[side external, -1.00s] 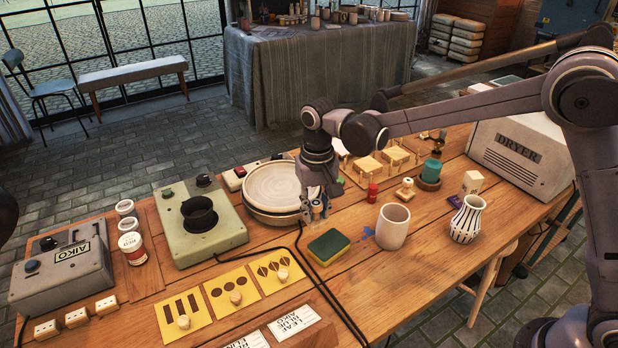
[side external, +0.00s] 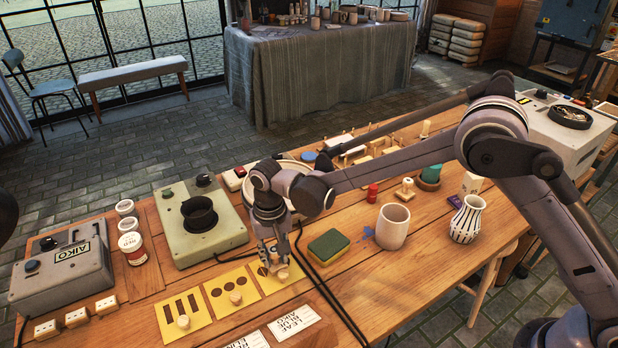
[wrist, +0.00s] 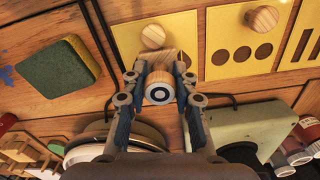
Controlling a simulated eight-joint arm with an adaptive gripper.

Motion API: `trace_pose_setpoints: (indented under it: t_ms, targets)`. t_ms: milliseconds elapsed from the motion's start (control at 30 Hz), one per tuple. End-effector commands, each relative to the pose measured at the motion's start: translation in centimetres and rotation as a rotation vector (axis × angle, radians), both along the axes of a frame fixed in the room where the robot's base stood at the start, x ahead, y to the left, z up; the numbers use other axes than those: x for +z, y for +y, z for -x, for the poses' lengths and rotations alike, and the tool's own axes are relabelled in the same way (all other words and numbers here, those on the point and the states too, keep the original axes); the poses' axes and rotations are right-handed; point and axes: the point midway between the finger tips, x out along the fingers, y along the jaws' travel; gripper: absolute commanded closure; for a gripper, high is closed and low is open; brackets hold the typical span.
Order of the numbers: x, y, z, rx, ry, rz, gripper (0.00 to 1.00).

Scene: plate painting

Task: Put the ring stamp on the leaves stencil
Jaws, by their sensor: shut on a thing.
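The leaves stencil (side external: 268,288) is the rightmost of the yellow cards in the side view, with a round wooden knob (side external: 283,274) near its front edge. My gripper (side external: 272,263) is over its back part and hides most of its cut-outs. In the wrist view, my gripper (wrist: 160,75) is shut on the ring stamp (wrist: 159,90), a small wooden piece with a dark ring mark on its end. The stencil also shows in the wrist view (wrist: 122,38), beyond the fingertips. I cannot tell whether the stamp touches the card.
The dots stencil (side external: 218,308) and the bars stencil (side external: 190,325) lie to the left. A green and yellow sponge (side external: 328,246) and black cables lie right of my gripper. A green wheel-like device (side external: 185,245) stands behind left.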

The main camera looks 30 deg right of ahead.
Motion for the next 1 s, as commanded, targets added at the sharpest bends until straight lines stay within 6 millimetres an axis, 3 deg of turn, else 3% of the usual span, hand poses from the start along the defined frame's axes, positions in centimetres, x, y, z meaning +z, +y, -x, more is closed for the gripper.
trace_pose_setpoints:
  t_ms: [100,433,467,533,867,1000]
  targets:
    - [-0.9,0.0,0.0,0.0,0.0,0.0,1.0]
    - [-1.2,0.0,0.0,0.0,0.0,0.0,1.0]
    - [-1.2,0.0,0.0,0.0,0.0,0.0,0.7]
    - [-1.2,-0.1,0.0,0.0,0.0,0.0,0.5]
    - [-1.0,0.0,0.0,0.0,0.0,0.0,0.5]
    - [0.0,0.0,0.0,0.0,0.0,0.0,0.5]
